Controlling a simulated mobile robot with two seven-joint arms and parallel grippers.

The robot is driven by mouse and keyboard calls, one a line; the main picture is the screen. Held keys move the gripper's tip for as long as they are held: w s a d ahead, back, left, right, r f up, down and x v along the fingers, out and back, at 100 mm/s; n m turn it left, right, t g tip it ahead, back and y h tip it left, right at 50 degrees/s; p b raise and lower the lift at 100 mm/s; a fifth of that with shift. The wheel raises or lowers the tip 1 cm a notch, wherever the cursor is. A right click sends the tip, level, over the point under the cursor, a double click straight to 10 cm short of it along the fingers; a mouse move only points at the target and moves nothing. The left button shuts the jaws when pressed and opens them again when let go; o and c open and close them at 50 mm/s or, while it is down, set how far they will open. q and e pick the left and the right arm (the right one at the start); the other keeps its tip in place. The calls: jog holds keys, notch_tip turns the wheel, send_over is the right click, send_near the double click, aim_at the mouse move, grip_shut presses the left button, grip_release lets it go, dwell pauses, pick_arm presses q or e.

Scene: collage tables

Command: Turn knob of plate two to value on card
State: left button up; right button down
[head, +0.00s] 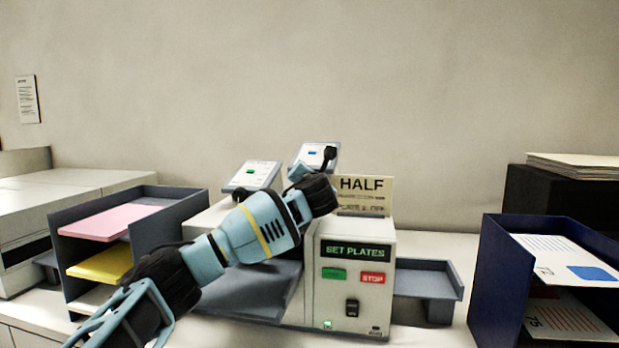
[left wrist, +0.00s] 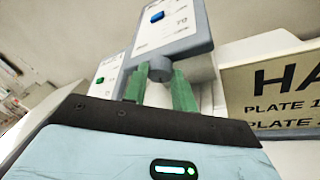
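The card (head: 362,195) reads HALF in large letters, with smaller plate lines below. In the left wrist view the card (left wrist: 275,90) is cut off, and its lower lines start with PLATE. Two tilted plate panels stand on the machine: one with a green marker (head: 250,172), one with a blue marker (head: 313,152). The blue-marked panel also shows in the left wrist view (left wrist: 175,35), with a grey knob (left wrist: 160,71) at its lower edge. My left gripper (left wrist: 160,85) has its green fingers apart, one on each side of this knob; contact cannot be told. My right gripper is not in view.
The machine front (head: 355,285) has a SET PLATES display, a green button and a red STOP button. A grey tray rack (head: 150,225) with coloured sheets stands left. A blue rack (head: 500,285) with printed sheets stands right. A grey shelf (head: 425,280) juts from the machine's right side.

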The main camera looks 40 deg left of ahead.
pick_arm(q)
jog(key=c, duration=0.4)
jog(key=n+h, duration=0.1)
jog(key=n+t+h, duration=0.1)
jog(key=n, duration=0.1)
jog(key=shift+s+a+r+h, duration=0.1)
jog(key=shift+s+a+h, duration=0.05)
jog(key=shift+h, duration=0.25)
jog(key=n+t+h, duration=0.1)
jog(key=n+h, duration=0.1)
jog(key=shift+s+a+n, duration=0.1)
jog(key=shift+a+n, duration=0.05)
jog(key=shift+n, duration=0.15)
jog(key=n+t+h, duration=0.2)
jog(key=n+h, duration=0.1)
jog(key=shift+s+a, duration=0.1)
jog(key=shift+a, duration=0.15)
jog(key=n+t+h, duration=0.2)
jog(key=n, duration=0.1)
jog(key=shift+a+f+n, duration=0.15)
jog(key=shift+f+n, duration=0.05)
jog(key=shift+n, duration=0.1)
dwell(0.4)
jog(key=o, duration=1)
